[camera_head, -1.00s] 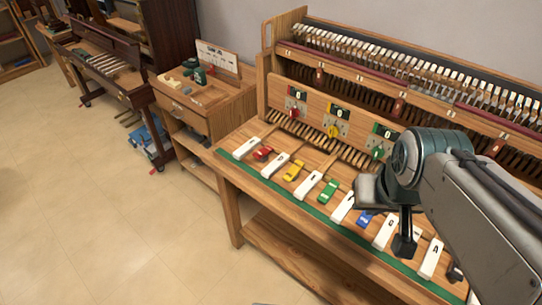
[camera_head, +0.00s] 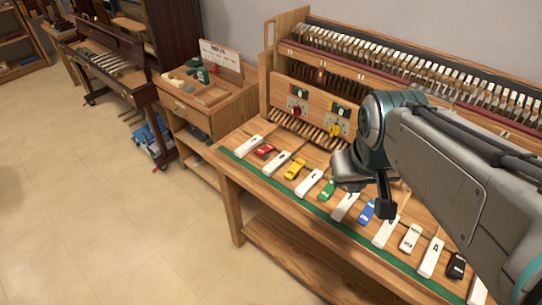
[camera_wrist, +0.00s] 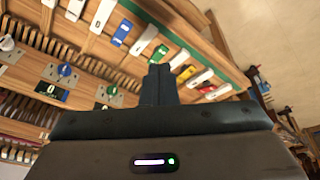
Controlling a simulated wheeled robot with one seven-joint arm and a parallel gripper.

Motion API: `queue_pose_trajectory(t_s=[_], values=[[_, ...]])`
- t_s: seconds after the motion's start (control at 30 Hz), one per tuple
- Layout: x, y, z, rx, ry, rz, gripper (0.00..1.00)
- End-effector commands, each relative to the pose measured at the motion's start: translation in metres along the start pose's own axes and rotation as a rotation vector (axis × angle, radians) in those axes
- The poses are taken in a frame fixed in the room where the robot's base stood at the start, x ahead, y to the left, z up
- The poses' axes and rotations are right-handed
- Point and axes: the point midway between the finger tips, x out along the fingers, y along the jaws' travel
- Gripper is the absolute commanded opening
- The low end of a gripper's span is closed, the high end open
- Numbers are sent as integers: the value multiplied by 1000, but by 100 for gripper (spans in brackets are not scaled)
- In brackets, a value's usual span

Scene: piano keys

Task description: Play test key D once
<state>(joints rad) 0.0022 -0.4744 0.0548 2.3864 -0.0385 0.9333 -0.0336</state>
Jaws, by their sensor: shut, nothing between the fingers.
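A row of white lettered keys runs along the piano bench (camera_head: 240,175). By order, D is the second white key from the left (camera_head: 277,163), between the red and yellow blocks; its letter is too small to read surely. In the wrist view this key (camera_wrist: 200,79) lies right of the fingers. My gripper (camera_head: 386,211) is over the middle of the row, near the blue block, right of that key. In the wrist view my gripper (camera_wrist: 160,68) is shut and empty. I cannot tell its exact height over the keys.
Small coloured blocks, red (camera_head: 264,151), yellow (camera_head: 295,169), green (camera_head: 327,190) and blue (camera_head: 367,212), lie between the keys. A panel with a red knob (camera_head: 295,112) and a yellow knob (camera_head: 335,130) stands behind. A side cabinet (camera_head: 190,120) stands at the left.

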Motion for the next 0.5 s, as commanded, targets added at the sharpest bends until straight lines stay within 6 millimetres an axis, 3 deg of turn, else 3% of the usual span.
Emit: queue_pose_trajectory(t_s=[0.27,0.5], values=[[27,-30,-95,-271,-102,39,0],[69,-69,-168,-487,-169,14,0]])
